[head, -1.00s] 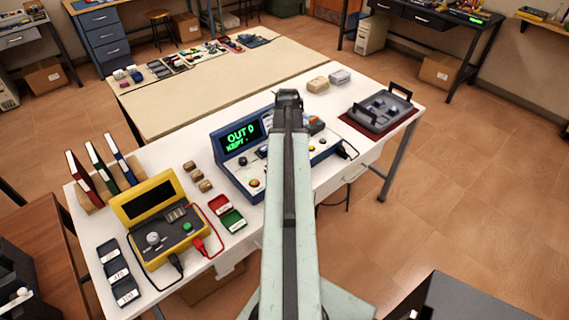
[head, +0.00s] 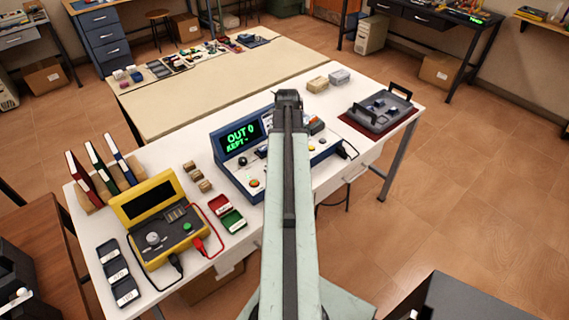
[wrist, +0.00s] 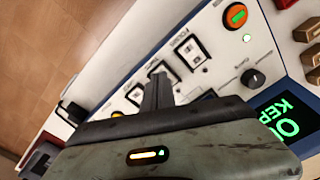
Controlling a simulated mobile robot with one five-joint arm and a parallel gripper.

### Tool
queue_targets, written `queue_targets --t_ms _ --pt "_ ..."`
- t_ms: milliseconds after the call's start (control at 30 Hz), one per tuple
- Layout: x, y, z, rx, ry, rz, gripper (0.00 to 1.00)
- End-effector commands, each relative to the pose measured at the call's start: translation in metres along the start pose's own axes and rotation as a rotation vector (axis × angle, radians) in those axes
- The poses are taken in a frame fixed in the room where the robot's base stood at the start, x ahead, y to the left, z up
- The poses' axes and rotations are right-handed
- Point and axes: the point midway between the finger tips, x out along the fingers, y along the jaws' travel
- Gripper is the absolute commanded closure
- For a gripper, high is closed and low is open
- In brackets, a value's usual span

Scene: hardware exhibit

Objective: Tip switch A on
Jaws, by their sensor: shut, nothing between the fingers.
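A blue-edged console (head: 222,158) stands on the white bench, with a green display (head: 241,137) reading "OUT 0" and "KEPT". In the wrist view its panel has a row of rocker switches: one upper right (wrist: 192,50), one in the middle (wrist: 162,69) and one lower left (wrist: 135,95). I cannot read which is switch A. My gripper (wrist: 158,92) is shut and empty, its fingertips over the panel by the middle and lower-left switches; I cannot tell if they touch. In the head view my arm hides most of the switches.
The panel also bears a black knob (wrist: 253,78) and an orange-and-green button (wrist: 236,15). A yellow meter (head: 150,205) and red and green boxes (head: 227,213) stand left of the console. A grey tray (head: 378,112) with handles stands to the right.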

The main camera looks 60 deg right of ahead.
Motion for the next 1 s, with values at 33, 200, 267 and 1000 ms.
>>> queue_targets --t_ms 33,200,267,1000 --pt "0.001 0.0 0.0 0.0 0.0 0.0 1.0" --pt "0.004 0.0 0.0 0.0 0.0 0.0 1.0" --pt "0.005 0.0 0.0 0.0 0.0 0.0 1.0" --pt "0.016 0.0 0.0 0.0 0.0 0.0 1.0"
